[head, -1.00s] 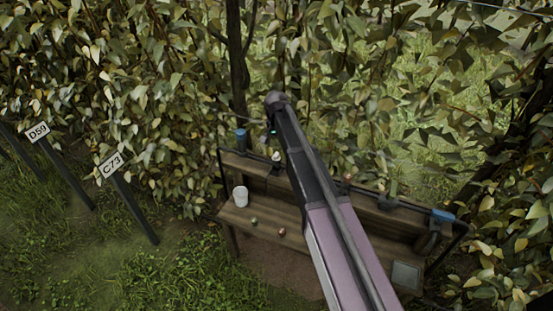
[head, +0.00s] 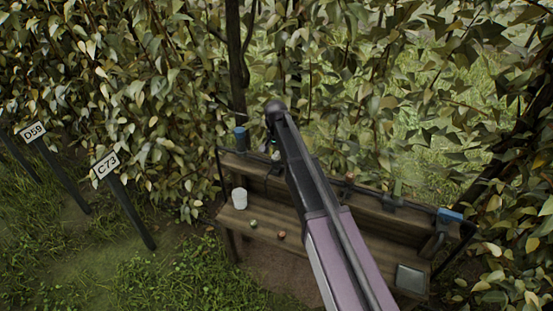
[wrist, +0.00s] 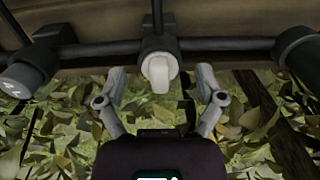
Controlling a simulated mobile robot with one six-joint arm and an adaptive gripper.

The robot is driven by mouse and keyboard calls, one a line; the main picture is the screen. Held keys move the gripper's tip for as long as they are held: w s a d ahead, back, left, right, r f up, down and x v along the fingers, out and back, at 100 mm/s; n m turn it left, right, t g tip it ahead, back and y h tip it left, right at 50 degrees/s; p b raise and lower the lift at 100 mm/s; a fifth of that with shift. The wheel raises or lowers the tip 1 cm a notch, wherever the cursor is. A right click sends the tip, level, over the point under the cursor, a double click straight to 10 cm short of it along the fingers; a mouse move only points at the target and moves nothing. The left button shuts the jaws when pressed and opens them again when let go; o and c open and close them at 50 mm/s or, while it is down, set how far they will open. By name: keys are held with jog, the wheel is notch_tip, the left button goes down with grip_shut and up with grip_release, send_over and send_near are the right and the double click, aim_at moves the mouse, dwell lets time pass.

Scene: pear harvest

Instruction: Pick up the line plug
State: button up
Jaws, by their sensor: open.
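In the wrist view, a white, rounded plug (wrist: 160,73) sits on a dark fitting (wrist: 158,45) on a black pipe (wrist: 215,44). My gripper (wrist: 160,82) is open, with one finger on each side of the plug. Clear gaps show between both fingers and the plug, and nothing is held. I cannot tell the depth between the fingertips and the plug.
Other fittings flank the plug: a grey labelled one (wrist: 18,84) and a dark one (wrist: 298,50). The wooden bench (head: 262,238) holds a white cup (head: 239,200), small fruits (head: 253,223) and a grey tray (head: 411,279). A blue-handled valve (head: 450,215) is at right. Leafy branches stand behind.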

aim_at(276, 153)
dwell(0.4)
jog(key=c, duration=0.9)
jog(key=shift+o, duration=0.2)
jog(key=shift+r, duration=0.2)
notch_tip(276, 153, up, 3)
jog(key=p, duration=0.3)
jog(key=shift+f, duration=0.15)
jog(key=s+d+r+p, duration=0.2)
jog(key=s+d, duration=0.1)
jog(key=s, duration=1.2)
jog(key=shift+s+d, duration=0.2)
jog(key=shift+s, duration=0.15)
